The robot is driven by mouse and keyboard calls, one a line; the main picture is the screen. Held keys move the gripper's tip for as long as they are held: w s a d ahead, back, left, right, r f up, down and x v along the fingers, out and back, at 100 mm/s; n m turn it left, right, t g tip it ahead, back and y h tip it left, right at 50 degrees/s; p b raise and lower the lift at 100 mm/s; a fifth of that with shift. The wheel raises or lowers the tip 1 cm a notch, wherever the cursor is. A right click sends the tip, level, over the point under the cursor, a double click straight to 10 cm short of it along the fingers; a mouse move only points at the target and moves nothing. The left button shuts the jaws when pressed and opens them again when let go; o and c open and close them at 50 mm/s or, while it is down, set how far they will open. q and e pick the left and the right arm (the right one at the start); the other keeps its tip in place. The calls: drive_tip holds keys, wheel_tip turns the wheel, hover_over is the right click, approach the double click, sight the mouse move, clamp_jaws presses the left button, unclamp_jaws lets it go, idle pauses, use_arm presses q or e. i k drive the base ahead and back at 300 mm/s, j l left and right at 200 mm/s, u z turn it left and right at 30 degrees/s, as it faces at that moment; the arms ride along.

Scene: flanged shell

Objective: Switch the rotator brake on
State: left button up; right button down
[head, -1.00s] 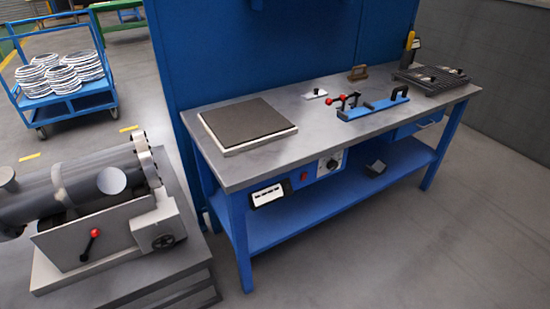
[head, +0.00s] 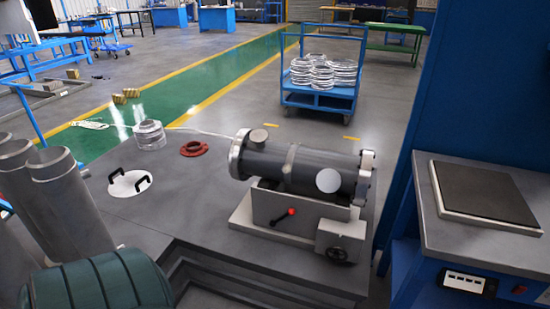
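The rotator (head: 275,206) is a light grey cradle on a grey platform, right of centre in the head view. A dark grey flanged shell (head: 300,168) lies across it. No label shows which of these is the brake. Neither of my grippers is in view.
A white disc with two black handles (head: 130,184), a red ring (head: 194,148) and a stacked metal flange (head: 149,134) are on the platform's left. Tall grey cylinders (head: 65,200) and a green ribbed body (head: 100,285) fill the lower left. A blue workbench (head: 450,235) stands at right.

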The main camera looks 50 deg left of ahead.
sight(291, 212)
drive_tip(key=u, duration=1.4)
